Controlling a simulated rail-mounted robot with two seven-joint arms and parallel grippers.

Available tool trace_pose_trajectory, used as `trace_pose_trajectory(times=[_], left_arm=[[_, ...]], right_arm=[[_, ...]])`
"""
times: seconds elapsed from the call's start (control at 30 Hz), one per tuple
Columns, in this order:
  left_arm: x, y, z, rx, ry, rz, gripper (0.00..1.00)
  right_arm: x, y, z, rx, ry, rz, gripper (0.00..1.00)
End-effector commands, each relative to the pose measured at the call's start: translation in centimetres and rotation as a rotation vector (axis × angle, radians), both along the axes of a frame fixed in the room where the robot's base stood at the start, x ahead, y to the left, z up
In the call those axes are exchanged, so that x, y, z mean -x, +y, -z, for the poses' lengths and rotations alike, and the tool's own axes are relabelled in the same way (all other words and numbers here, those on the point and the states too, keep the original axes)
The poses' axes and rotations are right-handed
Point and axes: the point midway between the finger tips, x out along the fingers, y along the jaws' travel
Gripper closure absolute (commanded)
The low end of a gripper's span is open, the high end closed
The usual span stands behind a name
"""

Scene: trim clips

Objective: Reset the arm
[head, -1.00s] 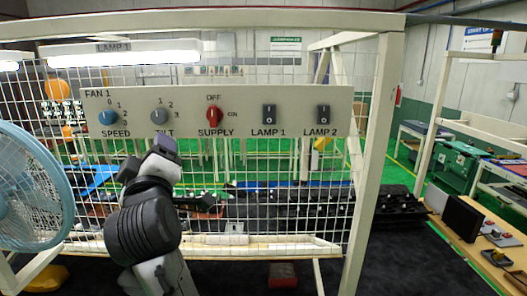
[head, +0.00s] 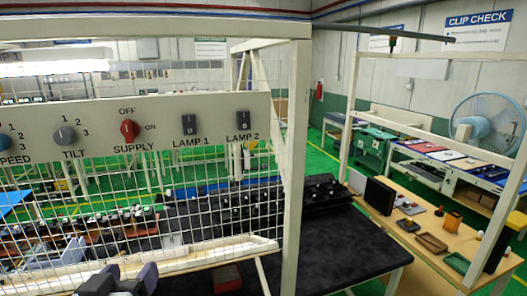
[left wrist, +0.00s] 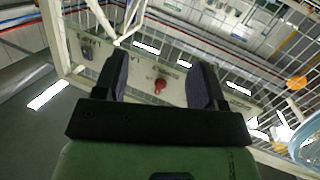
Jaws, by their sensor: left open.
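My left gripper (head: 122,280) shows at the bottom edge of the head view, below the control panel (head: 90,110) and in front of the wire mesh. Its two dark purple-grey fingers are apart with nothing between them. In the left wrist view the open fingers (left wrist: 158,82) frame the panel and its red supply knob (left wrist: 160,86) from a distance, without touching. The rest of my left arm is mostly out of the head view. My right gripper is in neither view.
A white frame post (head: 294,170) stands to the right. A wooden bench (head: 440,220) with trays is at the right, with a blue fan (head: 486,122) behind.

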Motion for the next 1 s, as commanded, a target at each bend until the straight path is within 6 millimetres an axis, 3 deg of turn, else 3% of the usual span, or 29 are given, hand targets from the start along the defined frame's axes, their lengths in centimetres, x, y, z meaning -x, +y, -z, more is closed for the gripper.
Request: trace_pose_trajectory(times=[0.1, 0.27, 0.47, 0.6, 0.8, 1.0], left_arm=[[1.7, -0.8, 6.0, -0.056, 0.140, 0.044, 0.36], [5.1, -1.4, 13.8, -0.117, 0.323, 0.093, 0.36], [11.5, -1.6, 22.9, -0.182, 0.581, 0.140, 0.36], [17.0, -1.4, 28.2, -0.212, 0.763, 0.173, 0.36], [24.1, -0.8, 32.9, -0.230, 0.964, 0.198, 0.36], [28.3, -0.6, 34.9, -0.226, 1.071, 0.212, 0.36]], right_arm=[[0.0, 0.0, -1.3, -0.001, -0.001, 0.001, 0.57], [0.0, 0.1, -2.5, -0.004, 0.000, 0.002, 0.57], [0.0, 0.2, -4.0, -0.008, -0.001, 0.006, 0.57], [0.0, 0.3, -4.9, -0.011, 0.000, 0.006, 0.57], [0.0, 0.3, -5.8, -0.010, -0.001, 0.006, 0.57], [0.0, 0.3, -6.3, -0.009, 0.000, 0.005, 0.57]])
